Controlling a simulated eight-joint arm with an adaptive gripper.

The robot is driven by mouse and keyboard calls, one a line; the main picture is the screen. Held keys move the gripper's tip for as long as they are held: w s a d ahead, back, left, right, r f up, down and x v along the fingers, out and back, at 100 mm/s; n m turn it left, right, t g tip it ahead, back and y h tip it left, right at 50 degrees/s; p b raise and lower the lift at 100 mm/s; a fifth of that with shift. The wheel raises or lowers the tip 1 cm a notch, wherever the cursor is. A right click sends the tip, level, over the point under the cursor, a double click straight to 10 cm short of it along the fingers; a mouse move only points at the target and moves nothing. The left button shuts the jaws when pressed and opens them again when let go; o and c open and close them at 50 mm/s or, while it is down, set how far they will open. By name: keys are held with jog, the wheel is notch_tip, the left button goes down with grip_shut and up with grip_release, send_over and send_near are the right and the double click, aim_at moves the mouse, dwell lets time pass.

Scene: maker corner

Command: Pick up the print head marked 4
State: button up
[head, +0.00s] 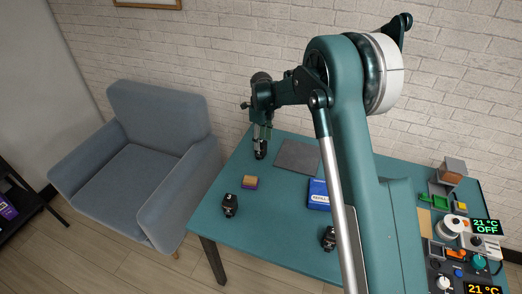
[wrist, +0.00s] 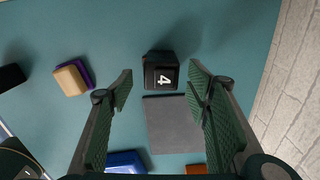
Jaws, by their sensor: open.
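The print head marked 4 (wrist: 161,72) is a small black block with a white 4 on its top face. It sits on the teal table, just beyond the edge of a grey mat (wrist: 172,125). In the head view this black print head (head: 260,153) is at the table's far left part, right below my gripper (head: 262,138). In the wrist view my gripper (wrist: 160,75) is open, with one finger on each side of the print head and gaps to both. I cannot tell exactly how far above it the fingertips are.
Two more black print heads stand nearer, one at left (head: 230,205) and one at centre (head: 328,238). A tan and purple block (head: 250,183) and a blue box (head: 318,193) lie between. Equipment (head: 462,240) crowds the right end. A blue-grey armchair (head: 140,165) stands left.

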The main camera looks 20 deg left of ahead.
jog(key=shift+w+a+f+b, duration=0.1)
jog(key=shift+f+b, duration=0.35)
jog(key=shift+f, duration=2.2)
jog(key=c, duration=1.1)
jog(key=shift+r, duration=0.1)
jog(key=shift+r+p, duration=0.65)
jog(key=shift+r, duration=4.3)
